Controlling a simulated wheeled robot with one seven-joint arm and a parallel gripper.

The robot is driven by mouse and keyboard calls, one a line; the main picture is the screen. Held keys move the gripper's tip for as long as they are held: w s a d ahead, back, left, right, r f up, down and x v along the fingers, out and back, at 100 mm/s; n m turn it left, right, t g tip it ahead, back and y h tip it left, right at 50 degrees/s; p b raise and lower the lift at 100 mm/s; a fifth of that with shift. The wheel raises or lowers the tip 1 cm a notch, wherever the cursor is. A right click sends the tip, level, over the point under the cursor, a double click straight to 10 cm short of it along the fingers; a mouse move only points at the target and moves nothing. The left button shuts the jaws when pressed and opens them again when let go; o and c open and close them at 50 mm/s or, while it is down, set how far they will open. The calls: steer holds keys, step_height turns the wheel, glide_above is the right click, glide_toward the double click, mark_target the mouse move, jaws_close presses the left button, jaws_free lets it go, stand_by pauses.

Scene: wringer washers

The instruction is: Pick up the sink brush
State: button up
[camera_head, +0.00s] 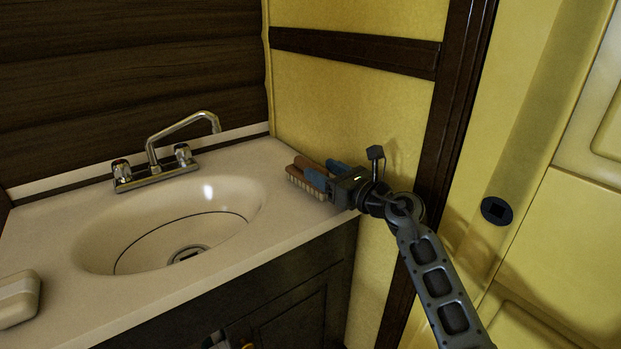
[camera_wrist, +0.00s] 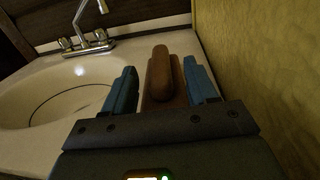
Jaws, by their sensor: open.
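The sink brush (camera_head: 304,185) has a brown wooden body with pale bristles. It lies on the right end of the counter, beside the basin and near the yellow wall. My gripper (camera_head: 326,176) reaches over it from the right. In the wrist view, the brush's brown handle (camera_wrist: 161,74) shows between the two blue fingers of my gripper (camera_wrist: 161,88), which are apart. There is a visible gap on both sides of the handle. Part of the brush is hidden behind the gripper in the head view.
The sink basin (camera_head: 128,241) is left of the brush, with a chrome faucet (camera_head: 155,171) behind it. A cream soap-like block (camera_head: 17,299) lies at the counter's left front. The yellow wall (camera_head: 345,110) is close on the right. A dark cabinet (camera_head: 290,300) is under the counter.

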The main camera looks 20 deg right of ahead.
mark_target(316, 165)
steer(key=x, duration=0.3)
steer(key=shift+w+a, duration=0.1)
steer(key=c, duration=1)
jaws_close()
steer(key=shift+r, duration=0.2)
